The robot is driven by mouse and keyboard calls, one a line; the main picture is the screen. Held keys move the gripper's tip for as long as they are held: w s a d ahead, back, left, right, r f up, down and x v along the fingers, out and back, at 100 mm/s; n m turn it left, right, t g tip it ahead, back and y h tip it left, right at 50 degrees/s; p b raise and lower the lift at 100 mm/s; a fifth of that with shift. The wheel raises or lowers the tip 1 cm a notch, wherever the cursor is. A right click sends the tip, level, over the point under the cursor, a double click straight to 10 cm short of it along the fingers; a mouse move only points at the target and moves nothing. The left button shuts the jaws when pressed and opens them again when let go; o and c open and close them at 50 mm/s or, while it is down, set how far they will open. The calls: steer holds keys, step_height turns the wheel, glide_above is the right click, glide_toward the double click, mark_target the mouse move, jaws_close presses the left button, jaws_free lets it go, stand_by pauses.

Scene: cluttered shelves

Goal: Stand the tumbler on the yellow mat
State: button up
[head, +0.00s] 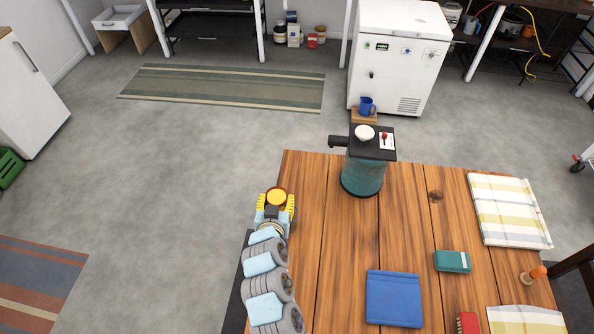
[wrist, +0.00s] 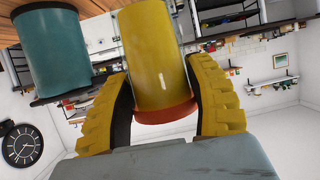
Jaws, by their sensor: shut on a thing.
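My gripper (head: 275,203) is shut on the yellow tumbler (head: 277,197), near the wooden table's left edge in the head view. In the wrist view, the tumbler (wrist: 155,60) sits between the two yellow ridged fingers (wrist: 165,105). Its orange rim faces up in the head view, and it looks roughly upright. I cannot make out a plain yellow mat. A white cloth with yellow stripes (head: 508,210) lies at the table's right, and a similar cloth (head: 525,321) is at the front right.
A teal drum (head: 364,177) with a black top stands at the table's far edge, bearing a white bowl (head: 364,132) and a card with a red item (head: 386,139). A blue folded cloth (head: 393,298), a teal box (head: 452,261) and an orange-topped item (head: 533,274) lie on the table (head: 330,230).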

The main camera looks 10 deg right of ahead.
steer(key=a+f+n+y+b, duration=0.3)
steer(key=a+f+b, duration=0.3)
steer(key=f+b, duration=0.4)
steer(key=shift+f+t+y, duration=0.3)
steer(key=shift+t, duration=0.1)
steer(key=shift+s, duration=0.2)
